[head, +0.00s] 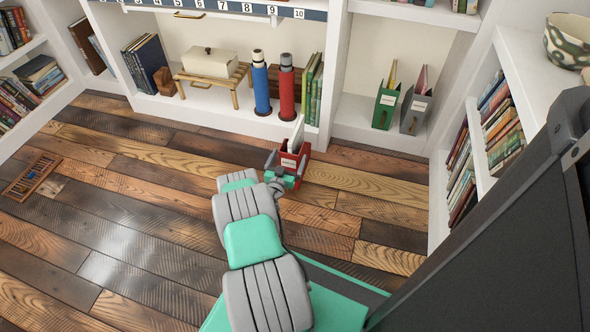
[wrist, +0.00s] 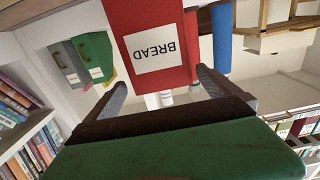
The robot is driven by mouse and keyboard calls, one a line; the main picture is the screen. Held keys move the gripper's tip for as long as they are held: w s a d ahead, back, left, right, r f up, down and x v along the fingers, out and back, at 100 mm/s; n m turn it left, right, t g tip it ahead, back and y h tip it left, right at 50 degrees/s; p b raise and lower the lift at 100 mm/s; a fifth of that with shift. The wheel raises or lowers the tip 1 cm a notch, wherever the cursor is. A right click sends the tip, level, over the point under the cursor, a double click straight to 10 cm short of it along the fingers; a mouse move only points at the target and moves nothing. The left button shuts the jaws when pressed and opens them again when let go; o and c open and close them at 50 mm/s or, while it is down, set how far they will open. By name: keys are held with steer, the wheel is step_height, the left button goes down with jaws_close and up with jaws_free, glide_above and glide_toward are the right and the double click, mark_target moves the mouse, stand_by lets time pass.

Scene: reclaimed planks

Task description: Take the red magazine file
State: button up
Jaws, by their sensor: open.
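The red magazine file (head: 291,161) stands in front of the low shelf in the head view, with white papers showing above it. In the wrist view my gripper (wrist: 160,78) is open, with one finger on each side of the file's near end. Contact with the file cannot be made out.
A blue bottle (head: 261,83) and a red bottle (head: 287,87) stand on the shelf behind. A green file (head: 385,108) and a grey file (head: 414,112) stand to the right. The middle floor is clear.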

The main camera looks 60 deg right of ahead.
steer(key=d+b, duration=0.2)
steer(key=d, duration=0.1)
steer(key=w+d+b, duration=0.1)
steer(key=d, duration=0.3)
steer(key=shift+w+d+f+b, duration=0.1)
steer(key=shift+w+f+b, duration=0.1)
steer(key=shift+b, duration=0.2)
steer(key=shift+r, duration=0.15)
steer(key=shift+c, duration=0.3)
steer(key=c, duration=2)
steer(key=shift+w+d+r, duration=0.1)
steer(key=shift+w+r, duration=0.05)
steer(key=shift+c, duration=0.3)
steer(key=shift+r, duration=0.1)
